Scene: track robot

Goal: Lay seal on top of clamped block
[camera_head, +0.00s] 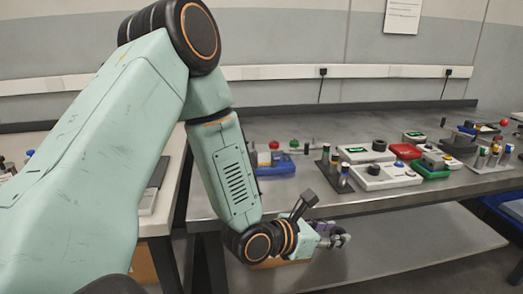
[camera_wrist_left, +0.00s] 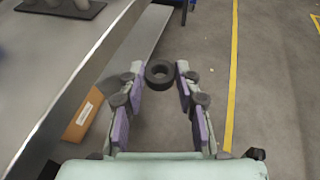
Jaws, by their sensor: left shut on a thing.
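My left gripper (camera_wrist_left: 160,78) is shut on a black ring, the seal (camera_wrist_left: 160,82), held between its two fingertips over the floor. In the head view my left gripper (camera_head: 338,240) is at the front edge of the workbench, lower than the bench top, and the seal is hard to make out there. I cannot tell for certain which item on the bench is the clamped block. My right gripper is not in view.
The grey workbench (camera_head: 290,125) holds white boxes with dark knobs (camera_head: 385,176), a red tray (camera_head: 405,151), a green tray (camera_head: 430,171) and a blue fixture (camera_head: 275,168). A cardboard box (camera_wrist_left: 82,115) lies under the bench. Open floor (camera_wrist_left: 275,100) lies to the right.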

